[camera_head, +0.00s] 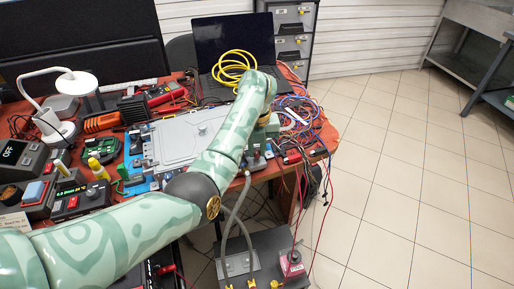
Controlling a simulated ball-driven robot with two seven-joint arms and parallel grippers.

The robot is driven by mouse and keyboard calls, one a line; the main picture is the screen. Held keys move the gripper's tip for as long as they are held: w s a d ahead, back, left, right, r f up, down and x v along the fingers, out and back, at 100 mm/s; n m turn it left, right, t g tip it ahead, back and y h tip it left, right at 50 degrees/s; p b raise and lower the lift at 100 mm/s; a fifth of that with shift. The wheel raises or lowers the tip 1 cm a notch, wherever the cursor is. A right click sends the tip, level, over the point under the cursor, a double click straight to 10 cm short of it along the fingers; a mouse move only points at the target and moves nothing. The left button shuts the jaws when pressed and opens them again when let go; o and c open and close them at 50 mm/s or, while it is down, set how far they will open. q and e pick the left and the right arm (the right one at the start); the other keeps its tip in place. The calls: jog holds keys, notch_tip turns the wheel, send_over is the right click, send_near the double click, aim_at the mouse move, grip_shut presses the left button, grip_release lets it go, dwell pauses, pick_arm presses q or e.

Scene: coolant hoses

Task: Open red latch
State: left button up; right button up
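My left arm reaches in from the left across the table, and its wrist is bent down over the right end of the grey plate (173,141). My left gripper (259,152) is mostly hidden below the wrist, beside the plate's right end, and its fingers cannot be made out. A small red part (292,157) lies just right of it; I cannot tell whether this is the red latch. Grey hoses (228,222) run from the table edge down to a dark box (262,254) on the floor. A red block (291,263) sits on that box. My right gripper is out of view.
The red table (331,136) is crowded with a laptop (233,40), a coiled yellow cable (232,66), tangled wires (302,118), a white lamp (76,82) and instruments on the left.

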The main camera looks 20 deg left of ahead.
pick_arm(q)
grip_shut()
jog(key=shift+n, duration=0.3)
jog(key=shift+d+f+n, duration=0.1)
jog(key=shift+n, duration=1.1)
jog(key=shift+n+b, duration=0.6)
jog(key=shift+n, duration=0.8)
jog(key=o, duration=0.8)
grip_release()
